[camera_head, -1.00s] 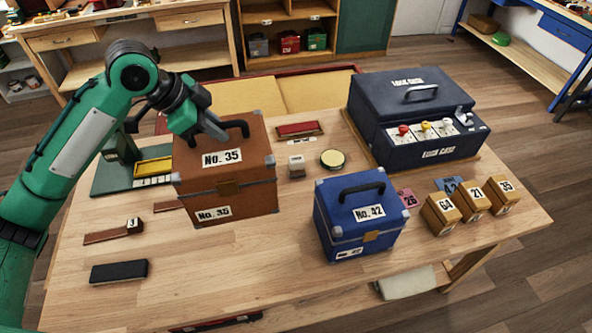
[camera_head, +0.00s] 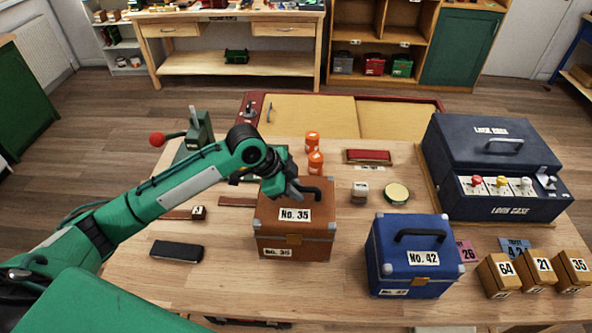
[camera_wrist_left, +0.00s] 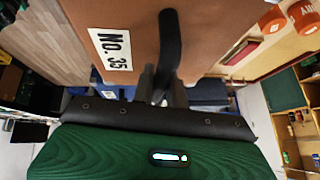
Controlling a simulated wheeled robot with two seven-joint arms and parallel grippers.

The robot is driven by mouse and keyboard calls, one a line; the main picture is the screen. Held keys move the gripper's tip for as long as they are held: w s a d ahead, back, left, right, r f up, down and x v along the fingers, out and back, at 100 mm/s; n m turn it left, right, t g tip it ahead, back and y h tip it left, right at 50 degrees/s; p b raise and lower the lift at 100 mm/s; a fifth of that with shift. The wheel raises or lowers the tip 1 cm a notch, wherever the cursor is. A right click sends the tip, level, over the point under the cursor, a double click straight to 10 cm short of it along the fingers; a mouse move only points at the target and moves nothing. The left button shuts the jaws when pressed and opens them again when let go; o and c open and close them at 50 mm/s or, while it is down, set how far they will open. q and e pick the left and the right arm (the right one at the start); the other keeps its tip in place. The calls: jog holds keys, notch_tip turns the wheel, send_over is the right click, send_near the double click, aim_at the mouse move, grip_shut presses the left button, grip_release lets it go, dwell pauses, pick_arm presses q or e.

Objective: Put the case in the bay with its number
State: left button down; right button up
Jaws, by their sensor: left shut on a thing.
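The brown case No. 35 (camera_head: 296,225) stands upright at the middle of the table, its number label facing me. My left gripper (camera_head: 298,192) is shut on its dark top handle. In the left wrist view the handle (camera_wrist_left: 170,45) runs between the fingers (camera_wrist_left: 162,90), with the brown case (camera_wrist_left: 120,14) beside it. I cannot tell whether the case's bottom touches the table. The blue case No. 42 (camera_head: 414,257) stands to its right. Across the room, an open shelf unit (camera_head: 381,43) has labelled bays, too small to read. My right gripper is not in view.
Orange bottles (camera_head: 315,162) stand just behind the case. A large navy case (camera_head: 497,165) is at the right, with numbered wooden blocks (camera_head: 541,272) in front. A black block (camera_head: 177,251) lies at left. Grey, red (camera_head: 375,65) and green boxes sit in the shelf unit.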

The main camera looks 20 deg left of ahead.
aim_at(296, 202)
pick_arm(q)
jog(key=shift+f+p, duration=0.6)
jog(key=shift+f, duration=2)
jog(key=c, duration=1.5)
grip_release()
jog(key=shift+o, duration=0.5)
